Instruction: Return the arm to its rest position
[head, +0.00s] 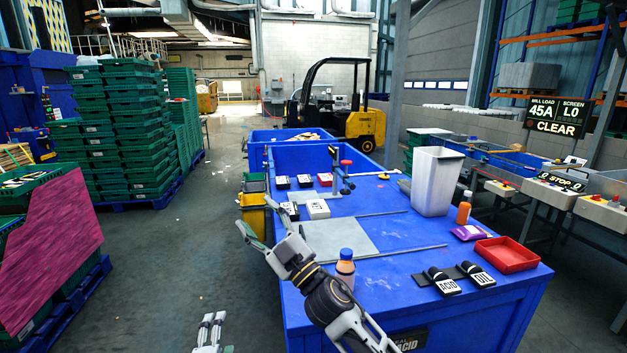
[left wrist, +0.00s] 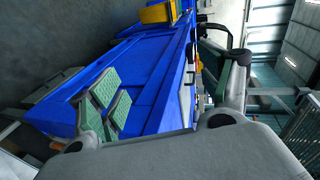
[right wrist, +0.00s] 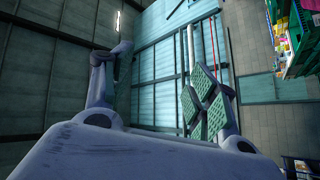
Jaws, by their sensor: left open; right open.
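My right gripper (head: 261,225) is open and empty at the bench's near left edge, its arm reaching in from the lower right across the bench front. In the right wrist view the fingers (right wrist: 158,78) stand wide apart with wall and ceiling behind. My left gripper (head: 213,317) is low at the bottom edge of the head view, left of the bench, and mostly cut off. In the left wrist view its green-padded fingers (left wrist: 165,85) are apart, with nothing between them but the blue bench beyond.
Green crates (head: 125,130) stand left. The floor (head: 190,245) between is clear.

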